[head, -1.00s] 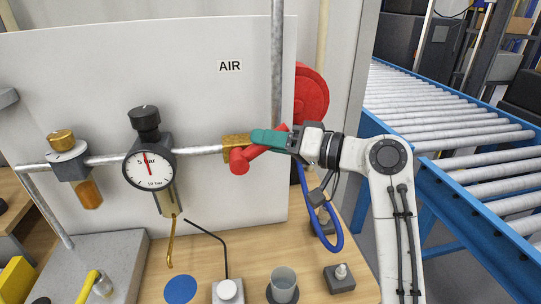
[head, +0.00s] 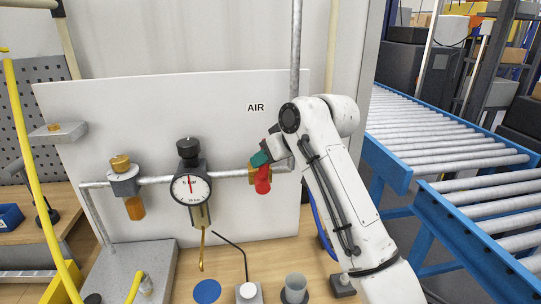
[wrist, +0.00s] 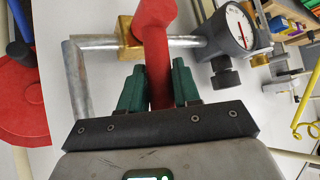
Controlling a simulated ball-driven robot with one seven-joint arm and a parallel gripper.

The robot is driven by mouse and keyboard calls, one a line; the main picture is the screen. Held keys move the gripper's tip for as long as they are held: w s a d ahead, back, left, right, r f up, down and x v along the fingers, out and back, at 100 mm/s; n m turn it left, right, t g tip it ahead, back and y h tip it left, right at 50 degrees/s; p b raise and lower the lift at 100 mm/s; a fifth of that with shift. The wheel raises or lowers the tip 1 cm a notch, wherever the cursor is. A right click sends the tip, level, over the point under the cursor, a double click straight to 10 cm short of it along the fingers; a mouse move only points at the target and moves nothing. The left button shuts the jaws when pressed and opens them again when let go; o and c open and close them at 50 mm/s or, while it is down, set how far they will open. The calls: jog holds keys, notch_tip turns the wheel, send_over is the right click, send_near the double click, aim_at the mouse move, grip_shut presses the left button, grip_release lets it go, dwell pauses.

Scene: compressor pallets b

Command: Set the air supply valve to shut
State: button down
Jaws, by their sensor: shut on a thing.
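The air supply valve has a brass body (head: 253,180) on the grey pipe below the AIR label, with a red handle (head: 263,182) on its front. My gripper (head: 261,158) has teal fingers and is at the handle's upper part. In the wrist view my gripper (wrist: 158,90) has one finger on each side of the red handle (wrist: 157,55), shut on it. There the handle lies across the pipe (wrist: 187,41), about square to it, in front of the brass body (wrist: 130,40). In the head view the arm and fingers partly hide the valve.
Left of the valve, a pressure gauge (head: 190,190) with its needle about upright and an amber-bowled filter (head: 132,207) hang on the pipe. A red reel (wrist: 20,110) shows in the wrist view. The bench holds a cup (head: 295,284). A blue-framed conveyor (head: 455,165) stands right.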

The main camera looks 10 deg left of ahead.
jog(key=shift+s+a+h+p, duration=0.15)
jog(key=shift+a+h+p, duration=0.2)
jog(key=shift+a+h, duration=0.2)
jog(key=c, duration=0.9)
grip_release()
jog(key=shift+d+r, duration=0.1)
jog(key=b+v, duration=0.2)
jog(key=v, duration=0.8)
jog(key=shift+s+r+b, duration=0.2)
jog(key=shift+s+b, duration=0.05)
jog(key=shift+b, duration=0.05)
jog(key=shift+d, duration=0.1)
